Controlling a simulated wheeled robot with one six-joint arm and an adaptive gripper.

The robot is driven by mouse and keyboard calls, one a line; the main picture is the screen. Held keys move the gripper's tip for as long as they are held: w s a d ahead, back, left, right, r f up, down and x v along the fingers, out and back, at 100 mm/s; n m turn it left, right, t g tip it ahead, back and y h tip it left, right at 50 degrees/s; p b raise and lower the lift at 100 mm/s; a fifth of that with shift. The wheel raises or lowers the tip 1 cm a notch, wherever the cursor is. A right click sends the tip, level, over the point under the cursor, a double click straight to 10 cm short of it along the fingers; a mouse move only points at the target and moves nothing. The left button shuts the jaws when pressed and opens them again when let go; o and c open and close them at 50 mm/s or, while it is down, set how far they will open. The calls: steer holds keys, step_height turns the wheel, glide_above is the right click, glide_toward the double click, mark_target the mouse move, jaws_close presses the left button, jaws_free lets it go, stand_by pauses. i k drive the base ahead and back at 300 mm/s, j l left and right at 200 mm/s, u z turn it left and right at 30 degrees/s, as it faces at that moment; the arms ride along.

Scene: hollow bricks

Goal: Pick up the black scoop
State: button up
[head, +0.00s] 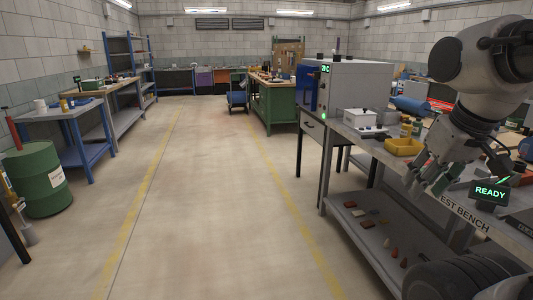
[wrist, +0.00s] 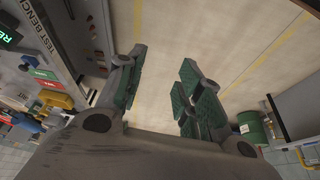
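I cannot make out a black scoop for certain in either view. My gripper (head: 428,182) hangs beside the front edge of the grey test bench (head: 350,133) at the right of the head view. In the wrist view my gripper (wrist: 160,88) has its two green-padded fingers well apart, with only bare floor showing between them. It holds nothing. My arm hides part of the bench top behind it.
A yellow bin (head: 404,147), a white box (head: 360,118) and a READY display (head: 490,191) stand on the bench. Small pieces lie on its lower shelf (head: 362,240). A green drum (head: 40,180) stands far left. The floor aisle (head: 210,200) is clear.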

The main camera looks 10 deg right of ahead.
mark_target(381, 137)
steer(key=i+z, duration=0.15)
steer(key=i, duration=0.3)
steer(key=i+j+z, duration=0.1)
steer(key=i, duration=0.35)
steer(key=i+j+z, duration=0.15)
steer(key=i, duration=0.35)
steer(key=i+j+z, duration=0.15)
steer(key=i, duration=0.3)
steer(key=i+j+z, duration=0.55)
steer(key=i+j, duration=0.15)
steer(key=i, duration=0.1)
